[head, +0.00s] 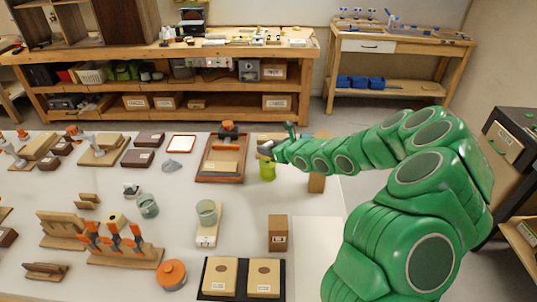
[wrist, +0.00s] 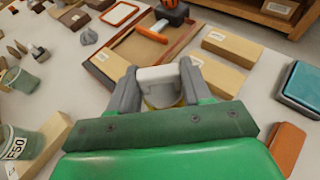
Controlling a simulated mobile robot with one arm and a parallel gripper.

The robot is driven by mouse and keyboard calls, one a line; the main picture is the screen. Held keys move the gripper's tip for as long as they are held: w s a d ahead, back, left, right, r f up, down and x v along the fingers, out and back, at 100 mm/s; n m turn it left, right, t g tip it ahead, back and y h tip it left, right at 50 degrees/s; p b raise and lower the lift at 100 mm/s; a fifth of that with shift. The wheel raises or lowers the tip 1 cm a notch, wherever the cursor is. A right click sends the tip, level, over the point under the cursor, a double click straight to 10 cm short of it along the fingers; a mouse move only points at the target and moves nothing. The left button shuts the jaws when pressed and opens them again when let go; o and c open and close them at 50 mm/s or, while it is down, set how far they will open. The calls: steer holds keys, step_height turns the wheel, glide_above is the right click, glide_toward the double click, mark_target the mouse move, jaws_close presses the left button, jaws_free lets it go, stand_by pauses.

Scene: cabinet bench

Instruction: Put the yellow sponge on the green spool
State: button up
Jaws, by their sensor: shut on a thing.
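My gripper (head: 266,149) is over the far right part of the white table, at the end of my outstretched arm. In the wrist view my gripper (wrist: 157,84) has its two grey fingers closed on a pale block, which I take to be the yellow sponge (wrist: 158,73); its top looks whitish. A yellow-green round thing, probably the green spool (head: 267,172), stands right below my gripper in the head view. In the wrist view only a yellowish edge shows under the block. I cannot tell whether block and spool touch.
A wooden tray (head: 203,176) with a mallet lies just left of my gripper.

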steer(key=shift+w+f, duration=0.15)
steer(key=shift+f, duration=0.2)
steer(key=shift+a+f, duration=0.1)
steer(key=shift+f, duration=1.25)
steer(key=shift+f, duration=0.1)
steer(key=o, duration=1)
steer(key=shift+o, duration=0.2)
steer(key=shift+s+d+r, duration=0.2)
steer(key=v, duration=1.1)
